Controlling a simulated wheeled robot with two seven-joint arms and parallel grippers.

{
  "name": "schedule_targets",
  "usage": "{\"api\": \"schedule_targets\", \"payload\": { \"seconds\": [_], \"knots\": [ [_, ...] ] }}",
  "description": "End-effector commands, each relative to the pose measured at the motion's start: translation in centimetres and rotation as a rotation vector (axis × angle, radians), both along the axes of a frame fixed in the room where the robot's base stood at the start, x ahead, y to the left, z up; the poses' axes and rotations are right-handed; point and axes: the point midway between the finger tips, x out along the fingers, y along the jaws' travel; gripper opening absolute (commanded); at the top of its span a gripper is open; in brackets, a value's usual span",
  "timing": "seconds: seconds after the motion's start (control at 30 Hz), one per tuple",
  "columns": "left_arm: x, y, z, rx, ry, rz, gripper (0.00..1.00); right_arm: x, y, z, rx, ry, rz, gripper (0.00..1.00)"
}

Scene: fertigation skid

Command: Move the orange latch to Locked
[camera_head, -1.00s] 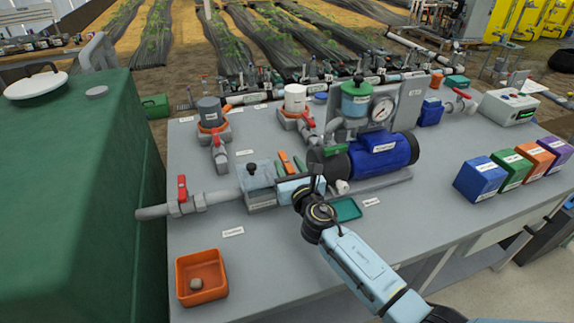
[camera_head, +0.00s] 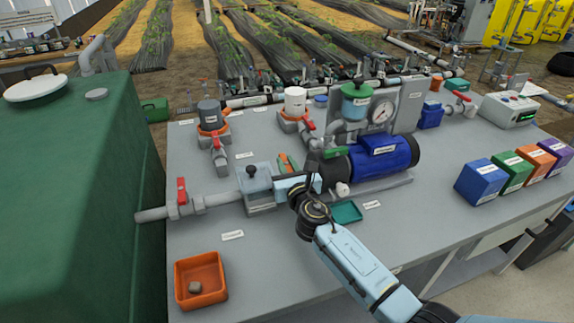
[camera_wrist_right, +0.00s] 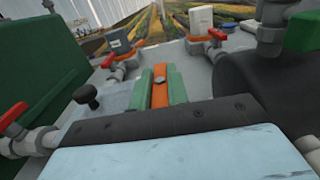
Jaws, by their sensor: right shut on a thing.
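The orange latch (camera_head: 284,160) is a short orange bar on the grey bench, just left of the blue pump. It shows more clearly in the right wrist view (camera_wrist_right: 159,92), with a small grey piece on its top. My right gripper (camera_head: 287,167) reaches it from the near side. Its two green fingers flank the bar closely and are shut on it. The gripper's pale blue body hides the near end and base of the latch. The lettering of the small white labels around it is too small to read. My left gripper is not in view.
A grey box with a black knob (camera_head: 252,172) stands close left of my gripper. The blue pump (camera_head: 382,156) is close on the right. A teal tray (camera_head: 345,212) and an orange tray (camera_head: 198,283) lie nearer.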

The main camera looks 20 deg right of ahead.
Motion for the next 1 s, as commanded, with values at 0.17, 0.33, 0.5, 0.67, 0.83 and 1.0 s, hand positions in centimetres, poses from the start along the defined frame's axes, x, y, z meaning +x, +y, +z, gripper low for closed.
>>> {"api": "schedule_targets", "payload": {
  "seconds": [0.17,0.33,0.5,0.67,0.83,1.0],
  "knots": [
    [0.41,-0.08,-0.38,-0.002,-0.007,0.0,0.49,-0.01,0.13,-0.13,0.001,0.001,-0.084,0.0],
    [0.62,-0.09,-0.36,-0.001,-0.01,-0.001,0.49,-0.04,0.03,-0.09,0.0,0.001,-0.103,0.0],
    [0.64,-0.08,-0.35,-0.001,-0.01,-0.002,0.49,-0.04,0.03,-0.09,0.0,0.001,-0.102,0.0],
    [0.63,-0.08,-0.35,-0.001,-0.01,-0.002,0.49,-0.04,0.03,-0.08,0.0,0.001,-0.102,0.37],
    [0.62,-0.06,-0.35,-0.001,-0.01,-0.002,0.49,-0.03,0.02,-0.05,0.0,0.001,-0.102,0.38],
    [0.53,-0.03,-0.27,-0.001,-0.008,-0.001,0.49,-0.29,0.05,-0.02,0.0,0.001,-0.101,0.38]
  ]
}}
